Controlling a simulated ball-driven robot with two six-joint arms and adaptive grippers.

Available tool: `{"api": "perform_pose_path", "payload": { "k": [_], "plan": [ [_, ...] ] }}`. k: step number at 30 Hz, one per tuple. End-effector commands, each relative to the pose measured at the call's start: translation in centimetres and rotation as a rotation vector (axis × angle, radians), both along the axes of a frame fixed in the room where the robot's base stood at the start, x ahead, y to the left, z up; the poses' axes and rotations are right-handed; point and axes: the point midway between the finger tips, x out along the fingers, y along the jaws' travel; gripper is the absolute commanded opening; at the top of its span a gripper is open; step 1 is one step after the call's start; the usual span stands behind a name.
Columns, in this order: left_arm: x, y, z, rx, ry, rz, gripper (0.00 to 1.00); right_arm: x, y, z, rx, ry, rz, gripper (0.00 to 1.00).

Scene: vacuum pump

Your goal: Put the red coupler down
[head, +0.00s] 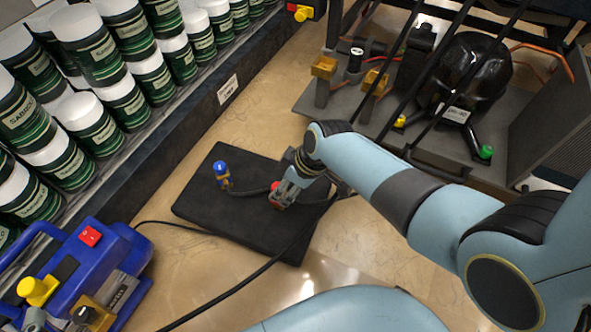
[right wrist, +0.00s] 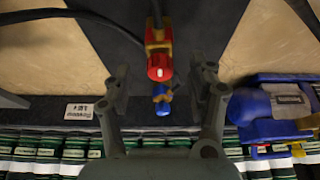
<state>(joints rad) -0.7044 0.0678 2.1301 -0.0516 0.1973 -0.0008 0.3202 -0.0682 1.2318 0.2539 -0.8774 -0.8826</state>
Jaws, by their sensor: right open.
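The red coupler (head: 275,187) is at the black mat, partly hidden by my right gripper (head: 284,194) in the head view. In the right wrist view, the red coupler (right wrist: 159,62) has brass parts and a hose running up from it. My right gripper (right wrist: 160,88) is open there, with one finger on each side of the coupler and gaps between. The coupler seems to lie on the mat (head: 245,222), but exact contact is hard to see. My left gripper is not in view.
A blue coupler (head: 221,170) with a brass body stands on the mat, left of the red one. A blue pump (head: 112,262) is at the lower left. Green-labelled cans (head: 92,50) line the left. A black compressor unit (head: 465,75) stands at upper right. A black hose (head: 262,268) crosses the table.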

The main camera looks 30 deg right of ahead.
Motion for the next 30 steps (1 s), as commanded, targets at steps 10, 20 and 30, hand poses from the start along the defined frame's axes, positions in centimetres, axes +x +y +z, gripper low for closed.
{"api": "perform_pose_path", "payload": {
  "k": [10,20,30],
  "plan": [
    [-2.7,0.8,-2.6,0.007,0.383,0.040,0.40,-0.9,-1.0,4.1,0.000,-0.006,-0.001,0.58],
    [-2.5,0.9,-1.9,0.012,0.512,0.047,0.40,-1.5,-1.4,5.2,0.000,-0.003,-0.001,0.58],
    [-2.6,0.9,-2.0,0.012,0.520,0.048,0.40,-3.5,-2.5,5.2,-0.013,-0.010,-0.054,0.58]
  ]
}}
